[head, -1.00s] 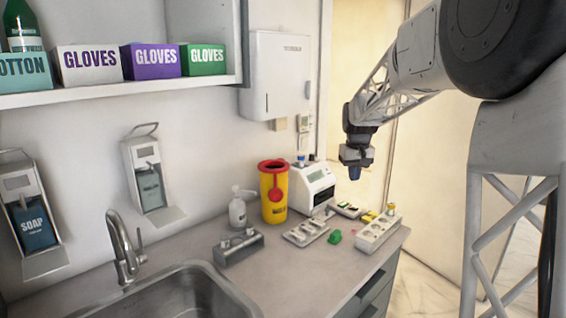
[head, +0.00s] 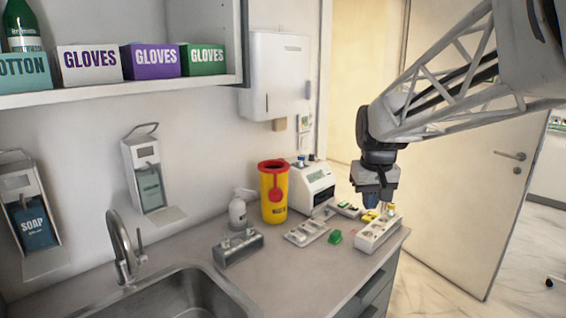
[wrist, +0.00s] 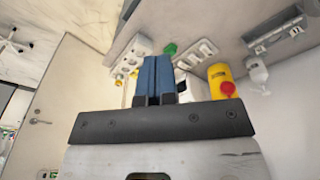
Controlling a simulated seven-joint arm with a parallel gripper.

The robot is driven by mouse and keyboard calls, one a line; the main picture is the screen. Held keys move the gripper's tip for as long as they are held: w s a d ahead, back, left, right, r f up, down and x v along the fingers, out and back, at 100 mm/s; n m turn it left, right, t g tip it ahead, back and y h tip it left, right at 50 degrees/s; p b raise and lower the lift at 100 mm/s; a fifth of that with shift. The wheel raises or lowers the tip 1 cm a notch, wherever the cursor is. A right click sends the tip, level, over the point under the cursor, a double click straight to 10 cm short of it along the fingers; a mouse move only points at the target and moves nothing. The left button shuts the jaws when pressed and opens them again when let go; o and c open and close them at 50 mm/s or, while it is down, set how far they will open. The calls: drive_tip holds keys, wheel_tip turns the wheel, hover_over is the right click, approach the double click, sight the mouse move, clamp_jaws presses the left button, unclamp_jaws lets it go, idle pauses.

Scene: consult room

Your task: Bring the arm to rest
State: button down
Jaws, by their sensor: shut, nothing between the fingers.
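My gripper (head: 371,203) hangs from my arm above the right end of the counter in the head view, pointing down, close above or in front of the white rack. Its blue fingers (wrist: 154,78) are together in the wrist view, with nothing between them. In the head view the fingertips overlap the items at the counter's right end; the exact gap to them cannot be told.
A white rack (head: 377,234), green piece (head: 335,237), grey tray (head: 306,233), yellow bin (head: 273,194) and white device (head: 312,188) stand on the counter (head: 290,265). A sink (head: 185,298) lies at front left. A door (head: 480,190) is behind my arm, with open floor at right.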

drive_tip(key=s+f, duration=0.3)
drive_tip(key=s, duration=0.6)
drive_tip(key=s+a+f, duration=0.1)
drive_tip(key=s+f, duration=0.1)
drive_tip(key=s, duration=0.7)
drive_tip(key=s+f+m+t, duration=0.1)
drive_tip(key=s+f, duration=0.2)
drive_tip(key=s, duration=0.7)
drive_tip(key=shift+a+f, duration=0.25)
drive_tip(key=shift+f, duration=0.05)
